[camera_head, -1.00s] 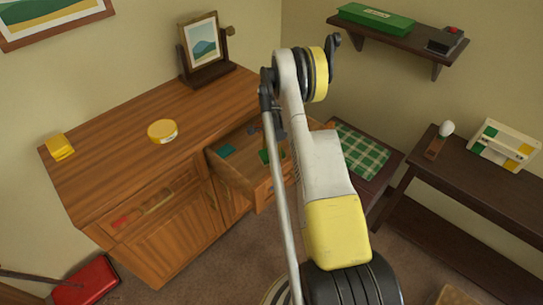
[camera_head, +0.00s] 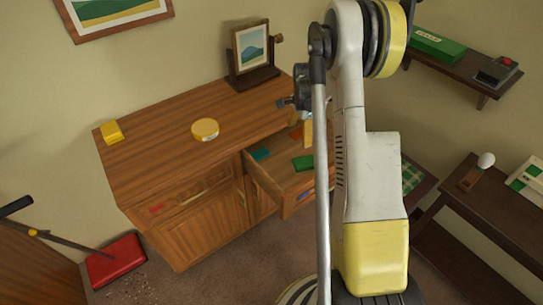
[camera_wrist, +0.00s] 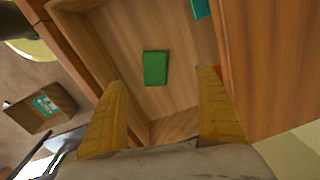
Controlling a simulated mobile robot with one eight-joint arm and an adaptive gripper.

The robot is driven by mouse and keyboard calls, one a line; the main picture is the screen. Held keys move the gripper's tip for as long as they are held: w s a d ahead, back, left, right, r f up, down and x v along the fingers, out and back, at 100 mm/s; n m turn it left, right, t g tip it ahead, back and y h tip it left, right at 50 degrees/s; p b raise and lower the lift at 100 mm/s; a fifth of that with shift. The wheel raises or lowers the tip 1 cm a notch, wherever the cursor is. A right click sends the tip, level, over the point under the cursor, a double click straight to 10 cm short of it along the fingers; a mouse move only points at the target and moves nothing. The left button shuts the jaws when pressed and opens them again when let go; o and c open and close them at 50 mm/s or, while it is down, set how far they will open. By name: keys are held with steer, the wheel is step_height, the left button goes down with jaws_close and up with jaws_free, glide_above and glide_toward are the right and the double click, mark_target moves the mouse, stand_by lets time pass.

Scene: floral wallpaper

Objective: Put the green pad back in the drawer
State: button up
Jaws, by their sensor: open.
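The green pad (camera_head: 303,163) lies flat on the floor of the open drawer (camera_head: 298,201), toward its front. The wrist view shows the pad (camera_wrist: 155,68) whole, with bare drawer floor around it. My gripper (camera_head: 308,132) is over the drawer, apart from the pad, with its yellow fingers pointing down. In the wrist view my gripper (camera_wrist: 162,79) is open and empty, its fingers spread wide with the pad seen beyond and between the tips. My arm hides the drawer's right side in the head view.
A teal item (camera_head: 261,155) lies farther back in the drawer. A yellow round tin (camera_head: 205,129), a yellow block (camera_head: 111,132) and a framed picture (camera_head: 252,50) stand on the cabinet top (camera_head: 160,150). A dark side table (camera_head: 500,205) is at right.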

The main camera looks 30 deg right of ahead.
steer(key=s+a+r+n+t, duration=0.1)
steer(key=s+a+r+n, duration=0.3)
steer(key=a+r, duration=0.55)
steer(key=s+a+r+n+t, duration=0.2)
steer(key=a+r+n, duration=0.3)
steer(key=a+r, duration=0.45)
steer(key=s+a+r+n+t, duration=0.1)
steer(key=s+a+r+n, duration=0.1)
steer(key=s+a+n, duration=0.3)
steer(key=s+a+r+n+t, duration=0.2)
steer(key=s+a+n, duration=0.3)
steer(key=s, duration=0.5)
steer(key=shift+s+a+r, duration=0.3)
steer(key=shift+s+a, duration=0.1)
steer(key=shift+a, duration=0.45)
